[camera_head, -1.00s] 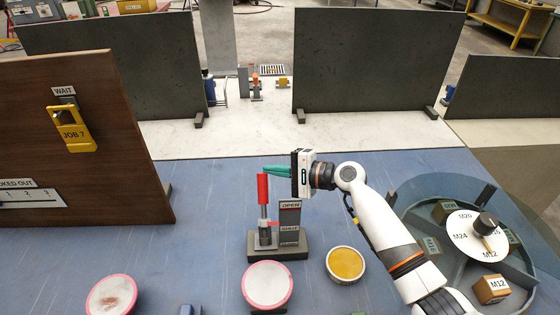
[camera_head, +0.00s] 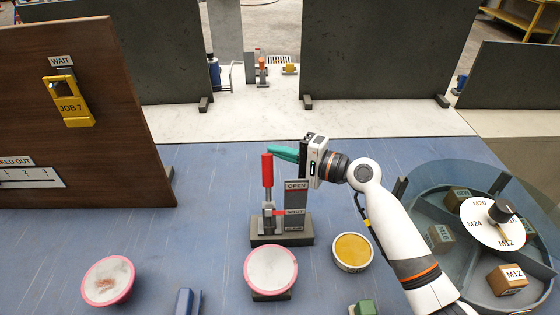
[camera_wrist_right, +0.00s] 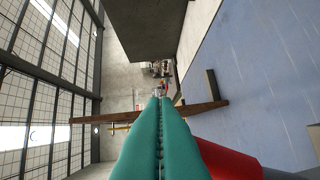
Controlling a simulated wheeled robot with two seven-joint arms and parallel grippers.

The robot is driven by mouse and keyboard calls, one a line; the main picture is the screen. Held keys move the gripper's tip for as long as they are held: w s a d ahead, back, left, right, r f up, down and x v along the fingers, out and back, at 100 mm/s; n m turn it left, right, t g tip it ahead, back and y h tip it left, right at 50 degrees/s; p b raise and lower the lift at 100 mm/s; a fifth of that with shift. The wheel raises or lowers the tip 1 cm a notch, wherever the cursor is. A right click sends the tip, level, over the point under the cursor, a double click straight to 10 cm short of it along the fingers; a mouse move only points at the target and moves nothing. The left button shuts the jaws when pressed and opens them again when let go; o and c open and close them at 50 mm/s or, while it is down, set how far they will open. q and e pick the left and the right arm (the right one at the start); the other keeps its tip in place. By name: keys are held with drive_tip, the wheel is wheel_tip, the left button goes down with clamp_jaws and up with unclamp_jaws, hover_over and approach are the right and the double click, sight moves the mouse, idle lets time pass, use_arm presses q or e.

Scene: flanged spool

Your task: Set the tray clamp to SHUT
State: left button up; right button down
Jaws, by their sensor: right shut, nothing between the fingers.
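The tray clamp (camera_head: 281,239) stands on the blue table on a dark base. Its red handle (camera_head: 267,171) points upright. A grey plate behind it carries an OPEN label (camera_head: 296,186) above a SHUT label (camera_head: 295,212), and a small red pointer shows level with SHUT. My right gripper (camera_head: 271,150) is shut and empty, its teal fingers pointing left at the top of the handle. In the right wrist view the shut fingers (camera_wrist_right: 160,125) fill the lower middle, and the red handle (camera_wrist_right: 228,160) lies close at their right. Contact is not clear. My left gripper is not in view.
A round pink-rimmed dish (camera_head: 271,268) and a yellow dish (camera_head: 352,251) stand in front of the clamp. A rotary tray (camera_head: 445,205) with labelled blocks is at right. A brown board (camera_head: 120,130) with a yellow padlock (camera_head: 70,107) stands at left. Dark panels stand behind.

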drive_tip(key=shift+s+r, duration=0.15)
drive_tip(key=shift+s, duration=0.05)
idle(0.3)
drive_tip(key=v, duration=1.2)
drive_tip(key=shift+b, duration=0.4)
